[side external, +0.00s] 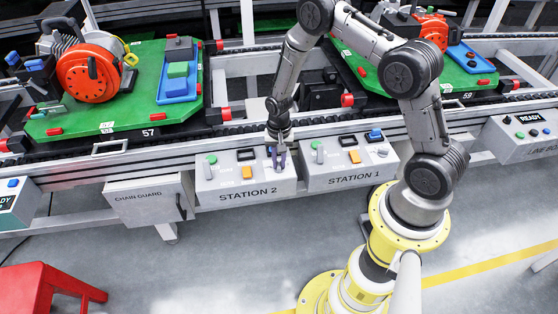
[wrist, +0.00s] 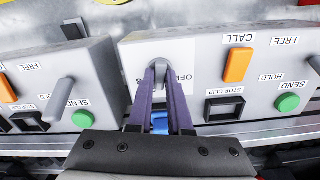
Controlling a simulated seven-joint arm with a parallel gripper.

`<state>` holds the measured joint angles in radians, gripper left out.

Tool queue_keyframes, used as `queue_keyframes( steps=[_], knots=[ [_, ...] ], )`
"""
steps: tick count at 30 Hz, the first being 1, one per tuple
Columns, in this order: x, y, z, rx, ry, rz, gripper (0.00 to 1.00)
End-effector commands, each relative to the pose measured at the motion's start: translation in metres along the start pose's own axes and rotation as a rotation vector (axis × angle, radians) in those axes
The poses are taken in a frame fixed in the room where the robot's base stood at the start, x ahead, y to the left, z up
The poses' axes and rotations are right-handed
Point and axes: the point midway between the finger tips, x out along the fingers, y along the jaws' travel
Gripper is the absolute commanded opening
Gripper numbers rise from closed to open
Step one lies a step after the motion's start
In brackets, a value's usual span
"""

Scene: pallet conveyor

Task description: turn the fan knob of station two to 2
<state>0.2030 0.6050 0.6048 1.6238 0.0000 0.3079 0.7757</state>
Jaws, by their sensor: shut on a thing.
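The station two box (side external: 245,192) is a grey panel in the lower middle of the side view; it fills the centre and right of the wrist view (wrist: 200,60). My gripper (side external: 278,166) is lowered over its right part. In the wrist view its two purple fingers (wrist: 161,70) are closed on the sides of the grey fan knob (wrist: 161,72). An "OFF" label shows beside the knob, partly covered by a finger. The knob's other marks and its pointer are hidden, so its setting cannot be told. In the side view my gripper hides the knob.
Station two also has an orange call button (wrist: 238,65), a green send button (wrist: 288,102) and a black stop clip switch (wrist: 225,108). A blue part (wrist: 159,122) shows between my fingers. The station one box (side external: 350,178) stands close beside. Loaded green pallets (side external: 130,100) sit behind on the conveyor.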

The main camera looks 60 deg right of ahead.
Motion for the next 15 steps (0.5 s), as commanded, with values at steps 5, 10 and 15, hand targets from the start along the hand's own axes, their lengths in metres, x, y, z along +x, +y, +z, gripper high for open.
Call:
queue_keyframes(
  steps=[5, 10, 15],
  knots=[
    [-0.0006, 0.0002, 0.0004, 0.101, -0.001, 0.001, 0.0],
    [-0.0007, 0.0001, 0.0004, 0.163, -0.001, 0.001, 0.0],
    [-0.0008, 0.0, 0.0003, 0.193, -0.001, 0.001, 0.0]
  ],
)
